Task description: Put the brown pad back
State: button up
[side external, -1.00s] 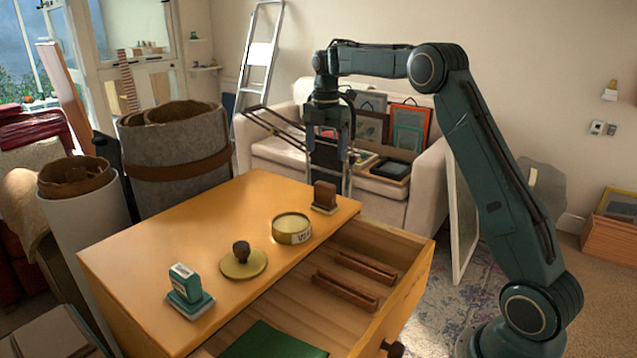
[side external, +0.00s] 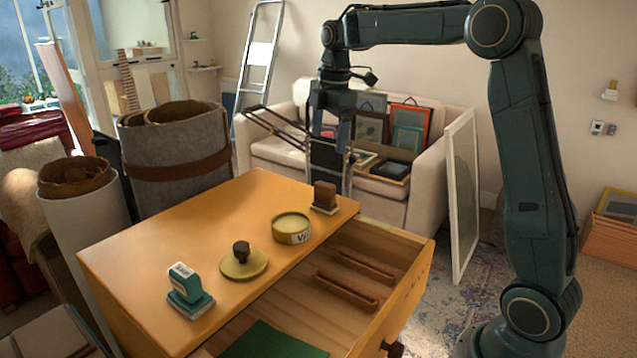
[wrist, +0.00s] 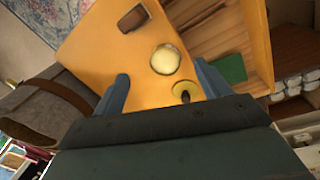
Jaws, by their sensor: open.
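The brown pad (side external: 325,196), a small upright brown block on a pale base, stands on the orange cabinet top near its far right corner, beside the open drawer. In the wrist view it shows as a brown block (wrist: 132,18) at the top. My gripper (side external: 331,140) is open and empty, above and apart from the pad. Its two blue fingers (wrist: 163,85) show spread in the wrist view. The open drawer (side external: 420,270) holds two brown slotted racks (side external: 347,290) and a green flat piece (side external: 275,342).
On the cabinet top (side external: 170,250) stand a round yellow tin (side external: 291,228), a round disc with a dark knob (side external: 243,262) and a teal stamp (side external: 188,290). Felt rolls (side external: 175,145) stand at the left. A sofa (side external: 270,155) with frames is behind.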

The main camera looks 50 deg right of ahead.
jog(key=s+a+r+m+t, duration=0.25)
jog(key=s+a+m, duration=0.6)
jog(key=s, duration=0.65)
jog(key=s+a+f+m+t, duration=0.1)
jog(key=s+a+f+m, duration=0.1)
jog(key=s, duration=0.4)
jog(key=s+a+f+m, duration=0.3)
jog(key=s, duration=0.3)
jog(key=shift+s+a+f+t, duration=0.3)
jog(key=shift+s+f+t, duration=0.05)
jog(key=shift+s+f, duration=0.05)
